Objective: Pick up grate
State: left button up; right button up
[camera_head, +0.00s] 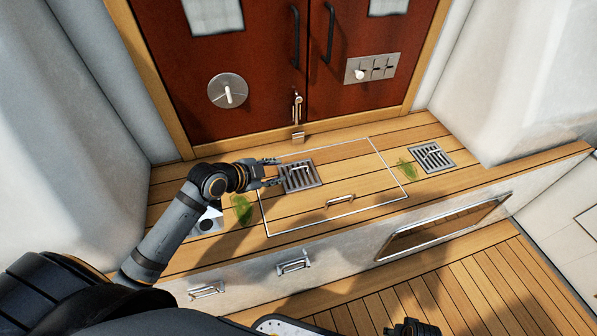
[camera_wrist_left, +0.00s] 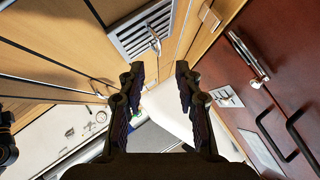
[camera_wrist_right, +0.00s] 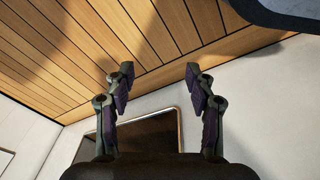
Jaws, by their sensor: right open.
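A square metal grate (camera_head: 300,176) with slats and a small handle lies flat in the middle wooden hatch. A second grate (camera_head: 432,157) lies to its right. My left gripper (camera_head: 272,172) is at the left edge of the middle grate, just above the deck, its fingers pointing right. The left wrist view shows its fingers (camera_wrist_left: 157,72) apart with nothing between them, and a slatted grate (camera_wrist_left: 135,38) with a handle outside the fingers. My right gripper (camera_wrist_right: 160,70) is open and empty over the lower floor. Only its dark tip shows in the head view.
Green weed lies left (camera_head: 242,210) and right (camera_head: 407,169) of the hatch. A metal fitting (camera_head: 207,222) is partly hidden by my left arm. Red doors (camera_head: 215,90) stand behind. The hatch handle (camera_head: 340,200) sticks up. The lower wooden floor (camera_head: 480,285) is clear.

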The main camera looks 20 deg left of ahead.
aim_at(297, 168)
pick_arm(q)
jog(key=b+x, duration=0.1)
jog(key=x, duration=0.3)
jog(key=shift+d+f, duration=0.1)
jog(key=b+x, duration=0.1)
jog(key=x, duration=0.4)
jog(key=shift+d, duration=0.2)
jog(key=shift+w, duration=0.1)
grip_shut()
pick_arm(e)
notch_tip(297, 168, up, 8)
jog(key=w+a, duration=0.1)
jog(key=a, duration=0.1)
jog(key=shift+w, duration=0.3)
jog(key=shift+f, duration=0.1)
